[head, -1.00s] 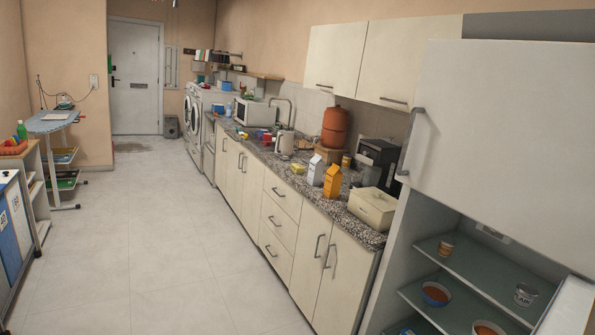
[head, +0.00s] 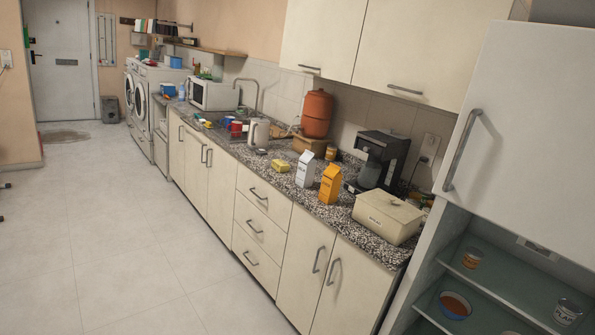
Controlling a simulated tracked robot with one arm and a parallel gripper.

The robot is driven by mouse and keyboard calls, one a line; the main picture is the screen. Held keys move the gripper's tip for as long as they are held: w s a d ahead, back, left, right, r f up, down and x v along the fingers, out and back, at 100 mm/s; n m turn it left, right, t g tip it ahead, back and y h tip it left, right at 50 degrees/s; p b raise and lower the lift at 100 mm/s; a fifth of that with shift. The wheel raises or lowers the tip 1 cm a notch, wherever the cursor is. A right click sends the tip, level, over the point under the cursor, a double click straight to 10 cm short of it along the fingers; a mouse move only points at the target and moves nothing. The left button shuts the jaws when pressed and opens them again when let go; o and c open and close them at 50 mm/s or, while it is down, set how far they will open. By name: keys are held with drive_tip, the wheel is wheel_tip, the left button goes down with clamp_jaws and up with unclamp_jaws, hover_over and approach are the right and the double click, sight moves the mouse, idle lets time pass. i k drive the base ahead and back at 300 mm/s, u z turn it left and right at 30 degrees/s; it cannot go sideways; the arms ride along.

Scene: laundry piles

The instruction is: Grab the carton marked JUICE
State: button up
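Two gable-top cartons stand upright on the speckled granite counter (head: 262,158). One is an orange carton (head: 330,185) and the other is a white carton (head: 305,169) just to its left and a little farther back. Any lettering on either carton is too small to read, so I cannot tell by text which is marked JUICE. My gripper is not visible in the head view, and the cartons stand apart from me on the counter.
A cream bread box (head: 388,217) stands right of the cartons, and a black coffee maker (head: 383,160) behind them. A yellow block (head: 281,166), a kettle (head: 258,133) and a terracotta urn (head: 317,114) are nearby. An open fridge (head: 478,275) is at right. The tiled floor (head: 110,230) is clear.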

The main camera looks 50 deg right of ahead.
sight(332, 176)
drive_tip(key=u, duration=0.05)
drive_tip(key=i, duration=0.8)
drive_tip(key=z, duration=1.3)
drive_tip(key=i, duration=0.5)
drive_tip(key=z, duration=0.35)
